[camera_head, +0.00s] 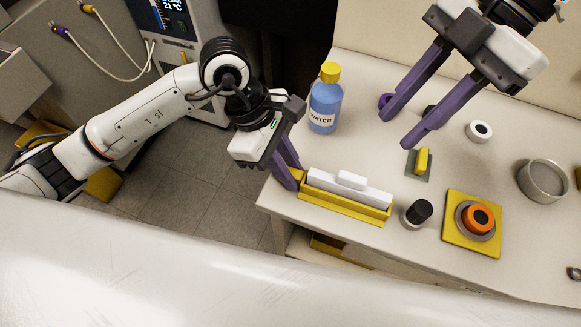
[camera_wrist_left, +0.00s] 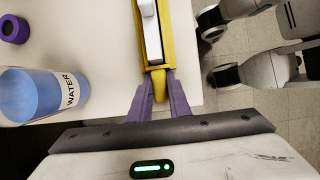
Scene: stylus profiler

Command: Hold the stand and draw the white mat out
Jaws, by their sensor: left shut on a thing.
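A long yellow stand (camera_head: 343,209) lies along the front left edge of the table. A white slab with a white grip on top, which I take for the white mat (camera_head: 366,193), sits in it. My left gripper (camera_head: 294,180) is shut on the stand's left end. In the left wrist view the two purple fingers (camera_wrist_left: 157,90) close around the narrow yellow end of the stand (camera_wrist_left: 154,64), with the white slab (camera_wrist_left: 150,36) beyond. My right gripper (camera_head: 394,128) is open and empty, above the table behind the stand.
A blue water bottle (camera_head: 325,103) stands behind the stand. A black-topped cylinder (camera_head: 417,212) is close to the stand's right end. Further right are a yellow plate (camera_head: 453,238) with an orange ring, a small yellow block (camera_head: 422,160), a white roll (camera_head: 478,130) and a grey dish (camera_head: 542,181).

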